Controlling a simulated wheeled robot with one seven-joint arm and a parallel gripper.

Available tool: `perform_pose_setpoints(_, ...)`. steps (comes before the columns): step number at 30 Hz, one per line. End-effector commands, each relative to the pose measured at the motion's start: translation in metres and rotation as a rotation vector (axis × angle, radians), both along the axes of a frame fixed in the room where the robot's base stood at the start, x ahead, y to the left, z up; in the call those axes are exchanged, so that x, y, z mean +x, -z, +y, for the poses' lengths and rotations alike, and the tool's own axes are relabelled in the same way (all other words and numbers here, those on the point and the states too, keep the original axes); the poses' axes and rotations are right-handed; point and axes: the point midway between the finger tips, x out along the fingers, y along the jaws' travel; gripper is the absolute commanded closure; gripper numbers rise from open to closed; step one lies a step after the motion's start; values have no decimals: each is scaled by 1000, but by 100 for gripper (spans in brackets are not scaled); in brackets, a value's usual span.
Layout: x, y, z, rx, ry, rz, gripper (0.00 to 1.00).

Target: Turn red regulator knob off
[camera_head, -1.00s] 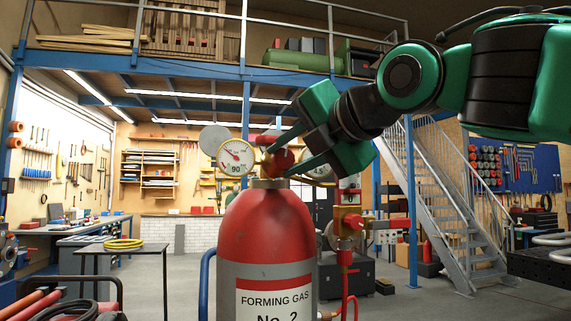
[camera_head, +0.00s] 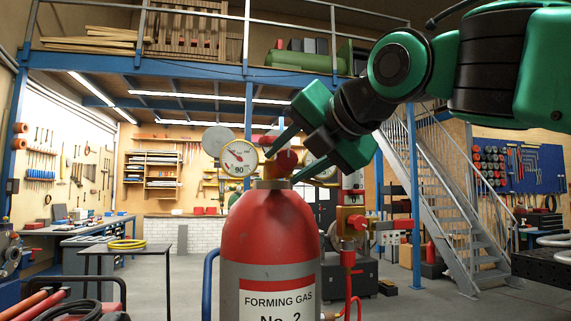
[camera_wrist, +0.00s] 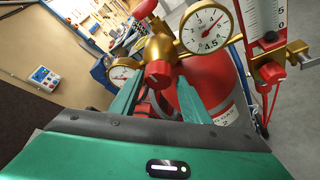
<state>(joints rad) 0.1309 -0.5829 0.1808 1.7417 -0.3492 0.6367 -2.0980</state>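The red regulator knob (camera_wrist: 158,73) faces the wrist camera from the brass regulator body (camera_wrist: 160,47). In the head view the knob (camera_head: 286,160) shows above the red forming gas cylinder (camera_head: 268,225), partly behind my fingers. My gripper (camera_head: 281,169) is open, one finger at the knob's upper left and one below it. In the wrist view my gripper (camera_wrist: 159,85) has a finger on each side of the knob, with a gap visible. I cannot tell whether either finger touches it.
Two round gauges, a near one (camera_wrist: 207,27) and a smaller one (camera_wrist: 122,73), flank the regulator. A flowmeter with its own red knob (camera_wrist: 269,73) stands to the right. A blue rail (camera_head: 210,270) stands left of the cylinder.

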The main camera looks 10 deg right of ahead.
Motion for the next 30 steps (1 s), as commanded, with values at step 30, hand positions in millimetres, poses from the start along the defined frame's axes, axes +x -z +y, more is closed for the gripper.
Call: perform_pose_setpoints(30,-91,-31,-27,3,1,-7,50)
